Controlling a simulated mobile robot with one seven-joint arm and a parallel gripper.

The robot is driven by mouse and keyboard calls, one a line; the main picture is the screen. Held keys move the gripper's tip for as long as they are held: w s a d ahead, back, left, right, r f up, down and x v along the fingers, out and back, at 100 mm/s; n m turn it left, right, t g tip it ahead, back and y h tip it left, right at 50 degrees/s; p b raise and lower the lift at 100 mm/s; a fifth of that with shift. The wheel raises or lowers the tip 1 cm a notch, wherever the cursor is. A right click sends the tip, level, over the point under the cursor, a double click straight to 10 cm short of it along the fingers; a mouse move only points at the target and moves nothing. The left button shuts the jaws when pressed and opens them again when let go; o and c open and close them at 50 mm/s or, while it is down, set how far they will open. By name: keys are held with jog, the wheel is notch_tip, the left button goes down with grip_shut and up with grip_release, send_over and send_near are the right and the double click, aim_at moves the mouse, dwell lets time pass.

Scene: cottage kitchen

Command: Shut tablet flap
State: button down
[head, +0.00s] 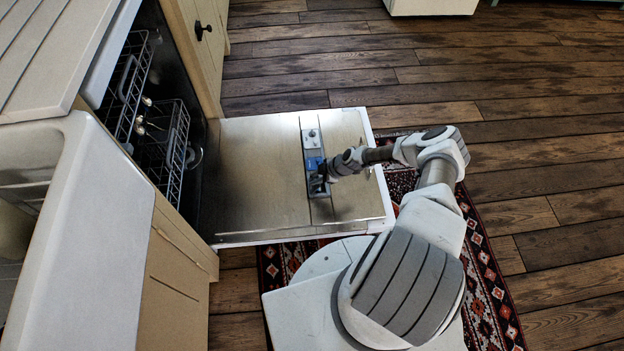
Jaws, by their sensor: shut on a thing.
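The dishwasher door (255,185) is folded down flat, with its steel inner face up. A narrow grey detergent dispenser (311,139) is set into that face towards its outer edge. The tablet flap (314,163) seems to be the small blue part at the dispenser's middle; its exact angle is too small to tell. My gripper (319,186) is down at the near end of the dispenser, shut on what looks like the flap. The fingers and wrist hide most of the contact.
Wire dish racks (165,135) stand inside the open dishwasher at left. A white sink (85,230) and counter are in the left foreground. A patterned red rug (490,290) lies under my base and the door's outer edge. The wooden floor at right is clear.

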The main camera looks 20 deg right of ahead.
jog(key=shift+d+f+y, duration=0.2)
jog(key=shift+d+y, duration=0.4)
jog(key=shift+d, duration=0.15)
jog(key=shift+f, duration=0.1)
jog(key=c, duration=0.7)
grip_release()
jog(key=shift+s, duration=0.1)
jog(key=p+v, duration=0.2)
jog(key=v, duration=0.6)
jog(key=p+v, duration=0.3)
jog(key=v, duration=0.6)
jog(key=shift+s+d+f, duration=0.1)
jog(key=shift+s+d, duration=0.15)
jog(key=shift+s, duration=0.05)
